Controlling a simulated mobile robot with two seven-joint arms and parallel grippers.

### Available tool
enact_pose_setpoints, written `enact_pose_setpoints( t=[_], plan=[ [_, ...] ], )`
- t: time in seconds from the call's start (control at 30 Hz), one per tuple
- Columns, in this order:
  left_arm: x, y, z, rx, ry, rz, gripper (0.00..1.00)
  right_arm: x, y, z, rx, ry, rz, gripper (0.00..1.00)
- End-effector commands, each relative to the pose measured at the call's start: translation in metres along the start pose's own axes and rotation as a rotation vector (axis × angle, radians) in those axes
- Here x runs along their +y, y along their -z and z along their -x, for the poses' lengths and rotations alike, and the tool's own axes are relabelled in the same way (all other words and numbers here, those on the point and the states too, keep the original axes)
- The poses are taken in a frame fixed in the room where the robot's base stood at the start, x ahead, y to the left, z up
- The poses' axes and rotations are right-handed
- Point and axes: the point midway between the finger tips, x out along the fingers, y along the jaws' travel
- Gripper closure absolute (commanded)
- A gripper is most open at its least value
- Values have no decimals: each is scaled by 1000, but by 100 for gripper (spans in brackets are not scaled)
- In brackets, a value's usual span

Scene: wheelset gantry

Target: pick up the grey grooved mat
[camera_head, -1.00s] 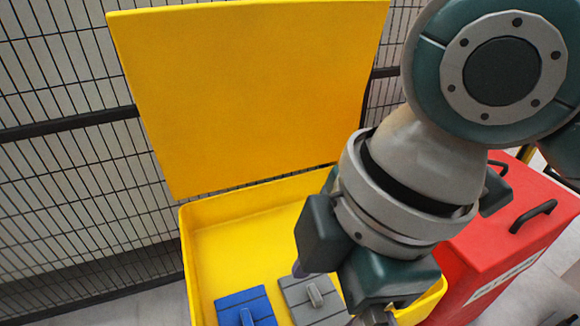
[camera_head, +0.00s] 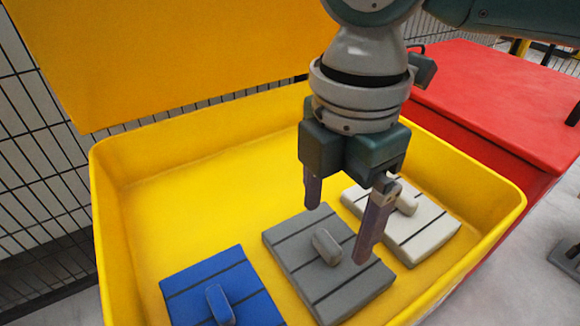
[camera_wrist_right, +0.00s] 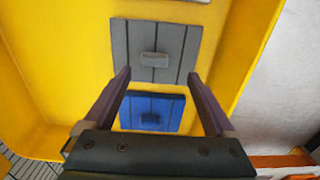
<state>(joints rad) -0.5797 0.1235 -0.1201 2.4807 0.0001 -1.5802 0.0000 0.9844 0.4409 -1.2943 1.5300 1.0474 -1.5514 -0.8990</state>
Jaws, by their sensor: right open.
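The grey grooved mat (camera_head: 300,262) lies flat in the yellow bin, between a blue mat and a white mat. It has a small raised grey handle (camera_head: 326,246) in its middle. In the right wrist view the grey mat (camera_wrist_right: 126,42) lies ahead of the fingers, with its handle (camera_wrist_right: 154,59) between their lines. My right gripper (camera_head: 338,232) is open and empty, pointing down above the grey mat. One finger covers part of the mat's right side in the head view. I cannot tell its exact height. My left gripper is out of view.
The blue mat (camera_head: 190,290) and the white mat (camera_head: 425,232) lie on either side. The yellow bin (camera_head: 112,215) has raised walls and an upright lid (camera_head: 180,55). A red box (camera_head: 490,100) stands at the right. The bin's left floor is clear.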

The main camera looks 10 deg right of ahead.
Motion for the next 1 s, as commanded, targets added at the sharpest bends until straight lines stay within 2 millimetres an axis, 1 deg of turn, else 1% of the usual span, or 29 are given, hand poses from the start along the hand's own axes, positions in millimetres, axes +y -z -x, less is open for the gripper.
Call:
enact_pose_setpoints(
  t=[0.03, 0.17, 0.3, 0.4, 0.47, 0.67, 1.0],
  plan=[
    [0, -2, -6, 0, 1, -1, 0, 0, 0, -8, -1, 0, 0, 10],
    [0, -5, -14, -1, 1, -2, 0, 3, -1, -20, 0, 0, 0, 10],
    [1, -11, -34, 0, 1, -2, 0, 8, -3, -43, -1, 0, 0, 10],
    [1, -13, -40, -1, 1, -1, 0, 8, -3, -56, -1, 0, 0, 10],
    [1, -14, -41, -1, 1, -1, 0, 8, -3, -59, -1, 0, 1, 10],
    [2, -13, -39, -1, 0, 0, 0, 8, -3, -57, 0, -1, 1, 10],
    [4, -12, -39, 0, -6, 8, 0, 8, -3, -57, 0, -1, 1, 48]
  ],
)
